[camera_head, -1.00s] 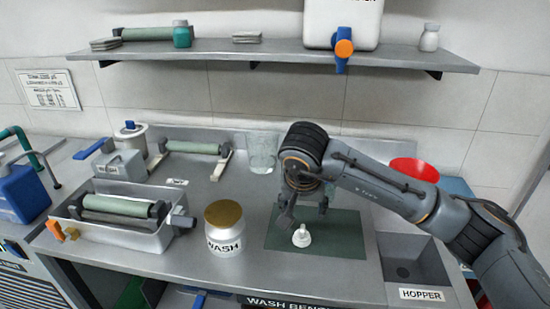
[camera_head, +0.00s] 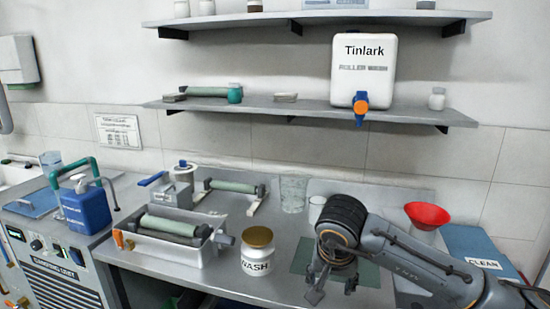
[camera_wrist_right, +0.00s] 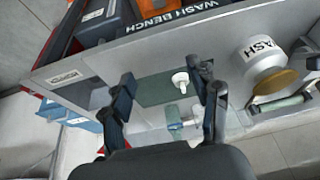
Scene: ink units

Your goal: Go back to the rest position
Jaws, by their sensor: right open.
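My right gripper (camera_head: 331,285) is above the green mat (camera_head: 302,257) on the wash bench, fingers pointing down. In the right wrist view its two fingers (camera_wrist_right: 163,95) are spread apart with nothing held between them. A small white knobbed piece (camera_wrist_right: 180,80) stands on the mat below the fingers; in the head view the gripper and arm hide it. The WASH jar (camera_head: 257,262) with its gold lid stands left of the mat, apart from the gripper. My left gripper is in neither view.
A grey tray with a green roller (camera_head: 172,226) and a roller on a stand (camera_head: 234,188) are at left. A clear beaker (camera_head: 293,194) stands behind the mat. A red funnel (camera_head: 427,213) is at right. The Tinlark tank (camera_head: 363,75) sits on the shelf above.

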